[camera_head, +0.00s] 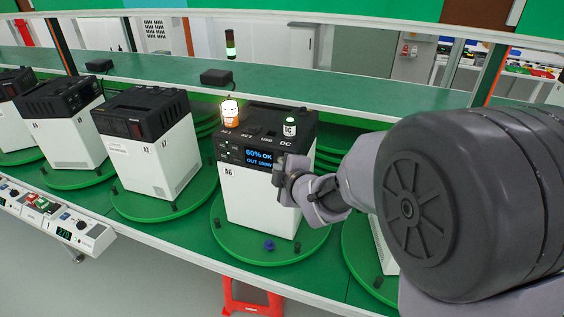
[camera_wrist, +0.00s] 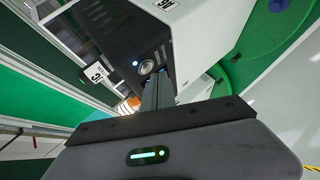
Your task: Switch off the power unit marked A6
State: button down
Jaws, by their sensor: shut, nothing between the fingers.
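The power unit marked A6 (camera_head: 255,195) stands on a green turntable in the middle of the head view. Its black front panel shows a lit blue display (camera_head: 259,158) reading 60% OK and OUT 100W. My gripper (camera_head: 284,167) is shut and empty, at the right end of that panel. In the wrist view the unit (camera_wrist: 210,35) appears turned over. My shut fingers (camera_wrist: 152,80) point at a round silver button (camera_wrist: 147,67) beside a small blue light (camera_wrist: 135,64). The tips are at or very close to the button; I cannot tell whether they touch.
On top of the unit stand a glowing orange-and-white item (camera_head: 230,113) and a small labelled cylinder (camera_head: 290,126). Similar units, including A7 (camera_head: 150,160), stand on turntables to the left. Another unit is partly hidden behind my arm. A control box (camera_head: 60,218) is at the front left.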

jog(key=shift+w+d, duration=0.15)
jog(key=shift+w, duration=0.15)
jog(key=shift+w+d, duration=0.1)
jog(key=shift+w, duration=0.25)
dwell(0.6)
jog(key=shift+s+b, duration=0.15)
jog(key=shift+b, duration=0.2)
jog(key=shift+s+a+b, duration=0.25)
jog(key=shift+s+b, duration=0.25)
jog(key=shift+s, duration=0.1)
